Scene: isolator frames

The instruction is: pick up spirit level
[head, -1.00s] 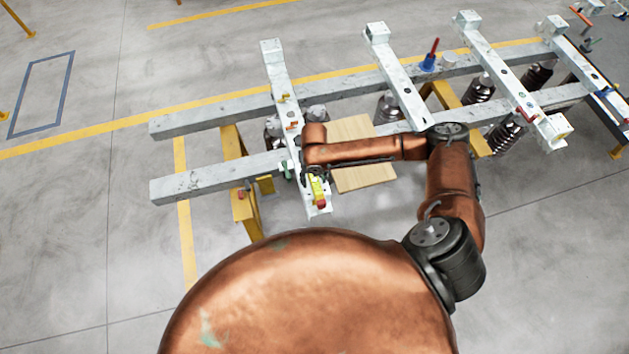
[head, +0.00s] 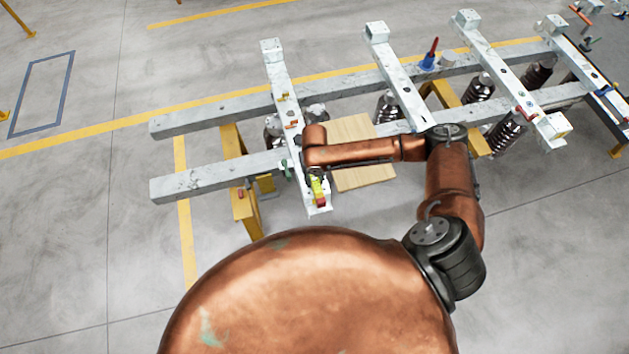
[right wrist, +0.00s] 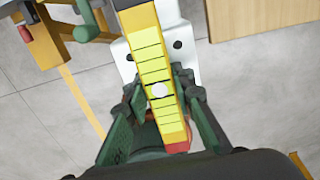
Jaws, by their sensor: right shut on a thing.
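The spirit level is a yellow bar with a red end; in the head view the spirit level (head: 318,188) shows near the front end of the leftmost white crossbeam (head: 281,75). In the right wrist view the spirit level (right wrist: 152,55) runs from the top down between the dark green fingers, red end nearest me. My right gripper (right wrist: 158,92) is shut on it, one finger on each side. In the head view my right gripper (head: 314,172) is mostly hidden under my arm. I cannot tell whether the level touches the beam. My left gripper is not in view.
Long grey beams (head: 220,175) rest on yellow trestles (head: 240,195) and carry several white crossbeams. A wooden board (head: 365,178) lies right of the level. Dark ribbed insulators (head: 478,88) stand farther right. A green clamp-like part (right wrist: 88,18) is close left of the level.

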